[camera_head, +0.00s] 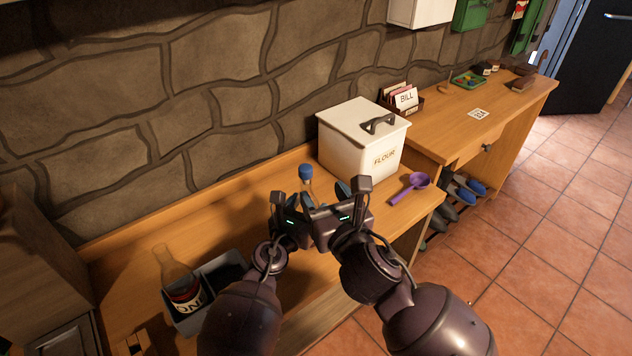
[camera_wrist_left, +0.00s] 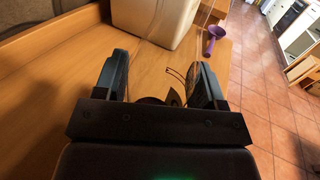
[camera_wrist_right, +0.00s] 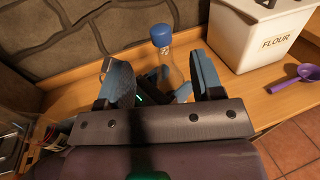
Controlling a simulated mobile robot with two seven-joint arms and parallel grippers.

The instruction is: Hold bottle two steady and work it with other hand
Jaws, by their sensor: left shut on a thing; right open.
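Bottle two, clear glass with a blue cap (camera_head: 306,172), stands on the wooden counter in front of the stone wall. Its cap (camera_wrist_right: 161,35) and glass body show in the right wrist view. My left gripper (camera_wrist_left: 162,78) is shut on the bottle's body; the clear glass and part of a label show faintly between its fingers. My right gripper (camera_wrist_right: 157,68) is open, its fingers apart, close to the bottle on the near side. In the head view the two grippers hide the bottle's lower part. The cap is on the bottle.
A white flour bin (camera_head: 345,145) stands just right of the bottle, with a purple scoop (camera_head: 410,187) beside it. Another bottle (camera_head: 177,275), labelled ONE, stands in a grey caddy (camera_head: 185,322) at left. The counter (camera_head: 220,222) between is clear.

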